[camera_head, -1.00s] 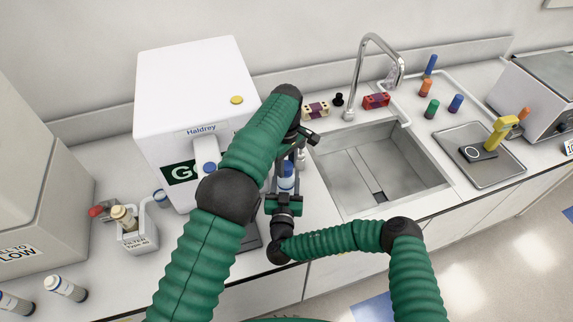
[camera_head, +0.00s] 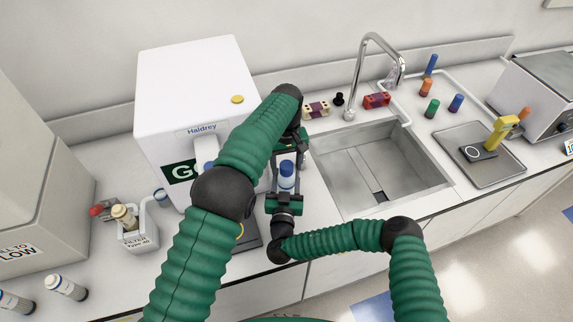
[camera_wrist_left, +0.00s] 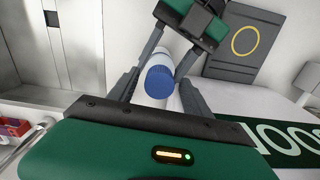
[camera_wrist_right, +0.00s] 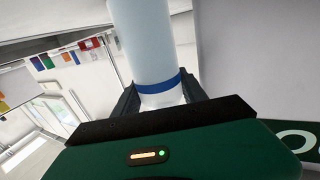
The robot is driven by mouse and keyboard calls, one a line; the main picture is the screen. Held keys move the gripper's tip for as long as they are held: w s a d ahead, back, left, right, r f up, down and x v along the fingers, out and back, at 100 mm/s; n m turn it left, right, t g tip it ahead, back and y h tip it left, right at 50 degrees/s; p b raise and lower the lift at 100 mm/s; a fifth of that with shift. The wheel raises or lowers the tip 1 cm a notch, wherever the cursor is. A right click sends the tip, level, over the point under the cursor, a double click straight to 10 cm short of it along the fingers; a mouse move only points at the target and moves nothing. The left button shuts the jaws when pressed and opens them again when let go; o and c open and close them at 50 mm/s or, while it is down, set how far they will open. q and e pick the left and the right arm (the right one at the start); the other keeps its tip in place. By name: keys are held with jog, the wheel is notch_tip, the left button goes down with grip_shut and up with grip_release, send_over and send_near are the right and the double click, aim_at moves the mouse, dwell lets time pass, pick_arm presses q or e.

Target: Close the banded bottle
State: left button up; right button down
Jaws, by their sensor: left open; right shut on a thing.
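The banded bottle (camera_head: 286,183) is white with a blue cap (camera_head: 287,167) on its top. It stands roughly upright in my right gripper (camera_head: 286,186), which is shut on its body. In the right wrist view the bottle (camera_wrist_right: 143,45) shows its blue band near the fingers. In the left wrist view the blue cap (camera_wrist_left: 158,83) sits at the end of the white bottle, between the spread fingers of my left gripper (camera_wrist_left: 160,82). My left gripper is open, with a gap on each side of the cap. Whether the cap is fully tight cannot be told.
A white machine (camera_head: 190,85) with a green label stands close on the left. The sink (camera_head: 380,170) with its tap (camera_head: 372,50) lies on the right. Coloured tubes and a metal tray (camera_head: 475,165) are farther right. A filter holder (camera_head: 138,235) stands at left.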

pick_arm(q)
jog(key=shift+r, duration=2.25)
jog(key=shift+c, duration=0.4)
notch_tip(320, 180, up, 2)
jog(key=n, duration=0.4)
jog(key=shift+w+a+r, duration=0.1)
jog(key=shift+r, duration=0.15)
jog(key=shift+r+n, duration=0.5)
jog(key=shift+n, duration=0.2)
jog(key=shift+f, duration=0.1)
notch_tip(320, 180, down, 8)
jog(key=shift+r, duration=0.1)
